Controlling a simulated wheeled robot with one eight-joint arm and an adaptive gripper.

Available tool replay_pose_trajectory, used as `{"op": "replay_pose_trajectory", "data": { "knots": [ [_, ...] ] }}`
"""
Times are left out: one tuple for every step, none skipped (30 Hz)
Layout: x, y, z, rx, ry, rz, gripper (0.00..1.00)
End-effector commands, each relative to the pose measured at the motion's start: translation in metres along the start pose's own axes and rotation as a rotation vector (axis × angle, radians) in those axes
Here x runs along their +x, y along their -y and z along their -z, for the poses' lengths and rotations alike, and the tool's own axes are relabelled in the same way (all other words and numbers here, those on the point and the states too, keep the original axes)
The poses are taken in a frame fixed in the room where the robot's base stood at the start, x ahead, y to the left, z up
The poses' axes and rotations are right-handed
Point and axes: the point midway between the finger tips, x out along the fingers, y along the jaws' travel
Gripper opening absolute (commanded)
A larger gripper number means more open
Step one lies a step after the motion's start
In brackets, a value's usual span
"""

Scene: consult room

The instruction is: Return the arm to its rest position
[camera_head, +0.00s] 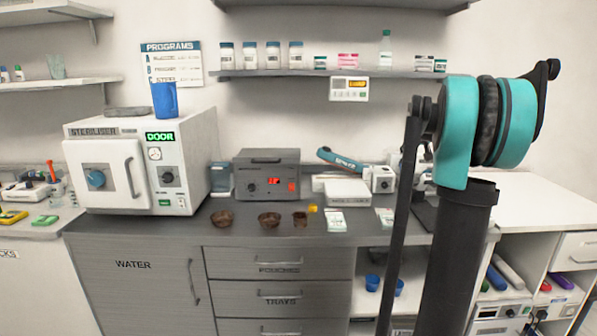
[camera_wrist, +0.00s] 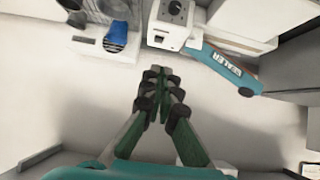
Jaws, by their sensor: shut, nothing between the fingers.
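My gripper (camera_wrist: 160,73) shows in the wrist view with its two green and black fingers closed together and nothing between them. In the head view my arm, with teal and black joints, rises at the right in front of the counter. I cannot make out the gripper there; the arm hides part of the scene.
The grey counter (camera_head: 255,235) holds a steriliser (camera_head: 118,185) with its door shut, a grey unit with a red display (camera_head: 267,160), brown bowls and small packets. A wall shelf (camera_head: 300,73) with bottles is above. A white worktop (camera_head: 545,205) at right looks mostly clear.

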Motion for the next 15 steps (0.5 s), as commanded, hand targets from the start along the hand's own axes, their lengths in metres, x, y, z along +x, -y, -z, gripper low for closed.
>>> {"op": "replay_pose_trajectory", "data": {
  "knots": [
    [-0.001,0.006,-0.005,0.000,0.006,0.005,0.00],
    [-0.002,0.009,-0.009,0.000,0.011,0.007,0.00],
    [-0.002,0.013,-0.013,0.000,0.017,0.010,0.00],
    [-0.002,0.016,-0.017,-0.001,0.021,0.012,0.00],
    [-0.003,0.018,-0.020,-0.001,0.025,0.014,0.00],
    [-0.004,0.023,-0.025,0.000,0.031,0.016,0.00],
    [-0.005,0.026,-0.029,0.000,0.036,0.018,0.00],
    [-0.005,0.029,-0.033,0.001,0.041,0.020,0.00],
    [-0.006,0.035,-0.039,0.000,0.048,0.024,0.00],
    [-0.007,0.039,-0.044,0.000,0.055,0.028,0.00],
    [-0.008,0.043,-0.049,0.000,0.061,0.030,0.00],
    [-0.010,0.049,-0.057,0.001,0.070,0.033,0.00],
    [-0.011,0.053,-0.064,0.001,0.077,0.035,0.00],
    [-0.012,0.058,-0.070,0.001,0.085,0.038,0.00],
    [-0.015,0.066,-0.080,0.002,0.097,0.043,0.00]
  ]
}}
